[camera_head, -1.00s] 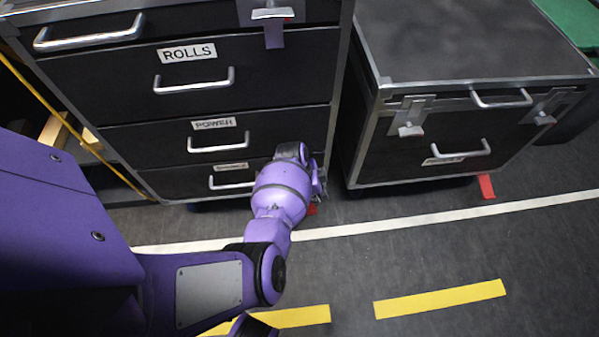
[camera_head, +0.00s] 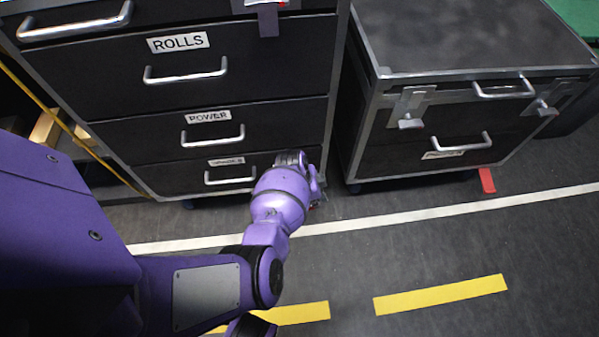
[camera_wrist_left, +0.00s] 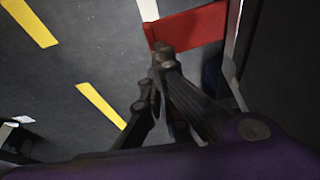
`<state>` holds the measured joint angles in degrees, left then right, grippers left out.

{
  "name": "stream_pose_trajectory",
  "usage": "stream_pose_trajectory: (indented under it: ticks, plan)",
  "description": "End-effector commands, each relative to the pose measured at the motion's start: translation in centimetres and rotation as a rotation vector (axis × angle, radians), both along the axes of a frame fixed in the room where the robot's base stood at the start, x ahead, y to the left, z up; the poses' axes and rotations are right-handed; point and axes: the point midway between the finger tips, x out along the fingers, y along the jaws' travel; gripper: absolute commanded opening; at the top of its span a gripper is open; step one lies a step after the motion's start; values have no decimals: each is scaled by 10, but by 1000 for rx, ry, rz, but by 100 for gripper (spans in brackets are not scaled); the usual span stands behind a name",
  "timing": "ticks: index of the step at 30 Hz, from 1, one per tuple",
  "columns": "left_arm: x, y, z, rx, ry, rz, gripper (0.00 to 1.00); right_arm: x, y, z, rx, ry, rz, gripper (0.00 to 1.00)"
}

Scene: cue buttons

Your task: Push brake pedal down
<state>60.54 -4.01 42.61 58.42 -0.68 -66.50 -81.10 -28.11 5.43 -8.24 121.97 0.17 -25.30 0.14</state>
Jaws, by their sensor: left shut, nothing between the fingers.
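A flat red piece (camera_wrist_left: 190,27), which looks like the brake pedal, sticks out low beside a case edge in the left wrist view. In the head view only a small bit of red shows beside my left gripper (camera_head: 314,187), whose wrist hides most of it. My left gripper is shut and empty. In the left wrist view its dark fingertips (camera_wrist_left: 155,78) are just at the lower edge of the red piece; I cannot tell whether they touch it. My right gripper is not in view.
A black drawer cabinet (camera_head: 110,75) with silver handles stands at the left. A lower black case (camera_head: 400,160) stands at the right, with another red piece (camera_head: 487,180) at its base. Dark floor with a white line (camera_head: 430,217) and yellow strips (camera_head: 440,295) is clear in front.

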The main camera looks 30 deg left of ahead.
Motion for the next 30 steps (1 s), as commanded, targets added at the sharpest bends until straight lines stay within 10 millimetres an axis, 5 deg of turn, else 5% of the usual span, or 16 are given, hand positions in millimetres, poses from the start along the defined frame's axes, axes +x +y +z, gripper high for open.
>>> stream_pose_trajectory:
  ticks: [30]
  plan:
    - [-15, -5, -24, 113, -157, -2, 0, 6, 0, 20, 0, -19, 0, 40]
